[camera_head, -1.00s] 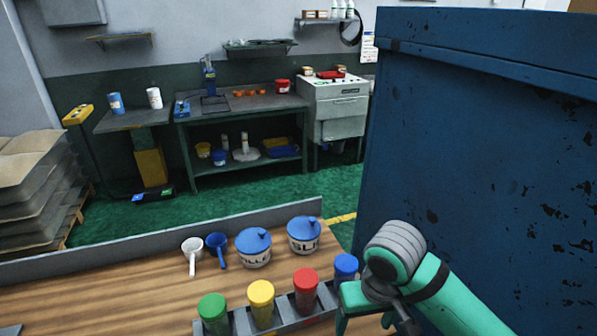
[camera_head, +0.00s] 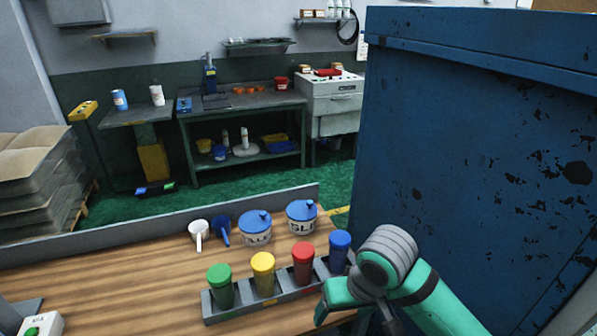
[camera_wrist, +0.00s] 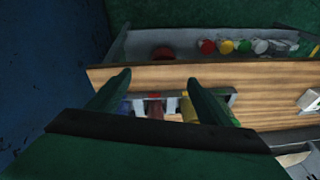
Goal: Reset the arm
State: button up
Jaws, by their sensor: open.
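My green arm comes in from the lower right in the head view, with its grey ribbed wrist and green gripper (camera_head: 335,300) beside the right end of a grey rack. In the wrist view my gripper (camera_wrist: 162,88) shows two dark fingers spread apart with nothing held between them. The grey rack (camera_head: 238,311) stands on the wooden table and holds a green jar (camera_head: 220,290), a yellow jar (camera_head: 263,275), a red jar (camera_head: 302,264) and a blue jar (camera_head: 339,253). All of them stand upright. My gripper partly hides the rack's right end.
Two blue-lidded tubs (camera_head: 256,229), a white scoop (camera_head: 199,232) and a blue scoop (camera_head: 221,229) are behind the rack on the wooden table (camera_head: 130,285). A large blue cabinet (camera_head: 480,170) stands close on the right. A white box with a green button (camera_head: 40,325) is at lower left.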

jog(key=w+a+r+m+t+y, duration=0.1)
jog(key=w+a+r+t+y, duration=0.2)
jog(key=a, duration=0.5)
jog(key=w+a+m+t+y, duration=0.25)
jog(key=a+t, duration=0.25)
jog(key=a, duration=0.3)
jog(key=w+a+r+m+t+y, duration=0.1)
jog(key=w+a+r+t+y, duration=0.2)
jog(key=a, duration=0.4)
jog(key=s+d+f+m+t+h, duration=0.2)
jog(key=s+d+f+h, duration=0.15)
jog(key=s+f, duration=0.55)
jog(key=s+d+f+m+t+h, duration=0.1)
jog(key=s+d+f+m+h, duration=0.2)
jog(key=s+f+h, duration=0.5)
jog(key=s+d+f+n, duration=0.2)
jog(key=s+d+n, duration=0.1)
jog(key=s, duration=0.7)
jog(key=s+d+f+n+g+y, duration=0.1)
jog(key=s+d+n, duration=0.3)
jog(key=s, duration=0.7)
jog(key=shift+f, duration=0.65)
